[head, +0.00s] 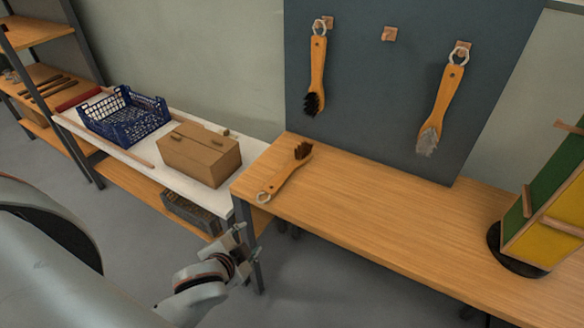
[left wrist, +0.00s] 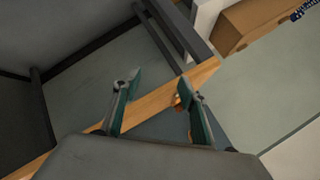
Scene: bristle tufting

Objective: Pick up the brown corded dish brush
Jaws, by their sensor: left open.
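The brown-bristled dish brush (head: 286,177) lies on the left end of the wooden bench, bristles toward the back and a pale loop at its handle end near the front edge. My left gripper (head: 243,250) is open and empty, in front of and below that bench corner, apart from the brush. In the left wrist view, its two fingers (left wrist: 160,88) stand apart, with the bench edge behind them. A small orange patch beside the right finger may be part of the brush; I cannot tell. My right gripper is not in view.
The wooden bench (head: 390,220) is clear in its middle. A black-bristled brush (head: 317,65) and a grey-bristled brush (head: 446,100) hang on the dark board (head: 375,90). A cardboard box (head: 200,155) and blue crate (head: 125,118) stand left. A green-yellow stand (head: 550,225) is right.

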